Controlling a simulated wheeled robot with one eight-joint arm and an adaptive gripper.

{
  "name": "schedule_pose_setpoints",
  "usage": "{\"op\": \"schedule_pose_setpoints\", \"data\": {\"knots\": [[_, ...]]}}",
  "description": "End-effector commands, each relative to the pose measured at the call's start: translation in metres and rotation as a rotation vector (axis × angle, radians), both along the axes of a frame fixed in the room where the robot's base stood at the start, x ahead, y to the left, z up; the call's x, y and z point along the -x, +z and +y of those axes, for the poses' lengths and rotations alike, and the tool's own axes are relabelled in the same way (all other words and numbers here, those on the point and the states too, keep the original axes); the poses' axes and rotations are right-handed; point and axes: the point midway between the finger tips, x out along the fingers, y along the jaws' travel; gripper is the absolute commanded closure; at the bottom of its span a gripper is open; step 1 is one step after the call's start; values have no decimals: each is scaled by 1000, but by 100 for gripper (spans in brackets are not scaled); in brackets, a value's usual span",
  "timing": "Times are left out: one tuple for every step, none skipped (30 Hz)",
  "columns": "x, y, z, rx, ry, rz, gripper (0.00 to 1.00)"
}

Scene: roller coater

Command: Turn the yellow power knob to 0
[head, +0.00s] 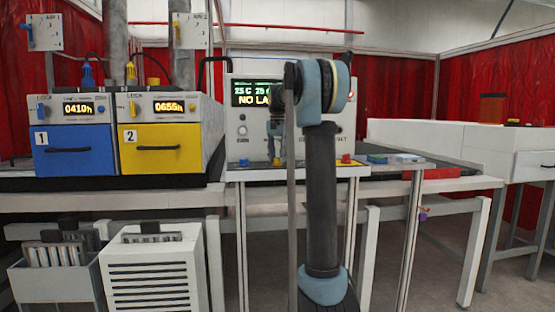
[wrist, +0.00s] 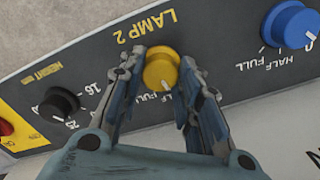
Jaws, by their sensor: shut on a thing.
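In the wrist view the yellow power knob (wrist: 160,66) sits on the dark panel under the "LAMP 2" label. My gripper (wrist: 161,70) has one finger on each side of the knob and is shut on it. The knob's white pointer mark faces the lower part of the picture, toward printed "FULL" lettering that my right finger partly covers. The yellow knob's 0 mark is not readable here. In the head view my gripper (head: 275,152) is low in front of the display panel, and I cannot make out the knob clearly there.
A blue knob (wrist: 288,24) is to the right and a black knob (wrist: 60,104) to the left on the same panel. A red switch (wrist: 6,128) is at the far left. In the head view a lit display (head: 258,93) stands behind my arm, beside a yellow drawer unit (head: 158,163).

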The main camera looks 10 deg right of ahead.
Motion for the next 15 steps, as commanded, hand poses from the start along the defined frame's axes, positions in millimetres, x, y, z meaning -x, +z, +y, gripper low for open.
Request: {"op": "schedule_pose_setpoints", "data": {"knots": [[-1,0,0,-1,36,-3,93],[-1,0,0,-1,62,-3,93],[-1,0,0,-1,96,-3,93],[-1,0,0,-1,123,-3,93],[-1,0,0,-1,149,-3,93],[-1,0,0,-1,184,-3,93],[-1,0,0,-1,210,-3,93],[-1,0,0,-1,235,-3,93],[-1,0,1,-1,269,-3,93],[-1,0,1,-1,293,-3,93],[-1,0,1,-1,318,-3,93],[-1,0,1,-1,349,-3,93],[-1,0,1,-1,372,-3,93],[-1,0,1,-1,393,-3,93],[-1,0,1,-1,420,-3,93]]}}
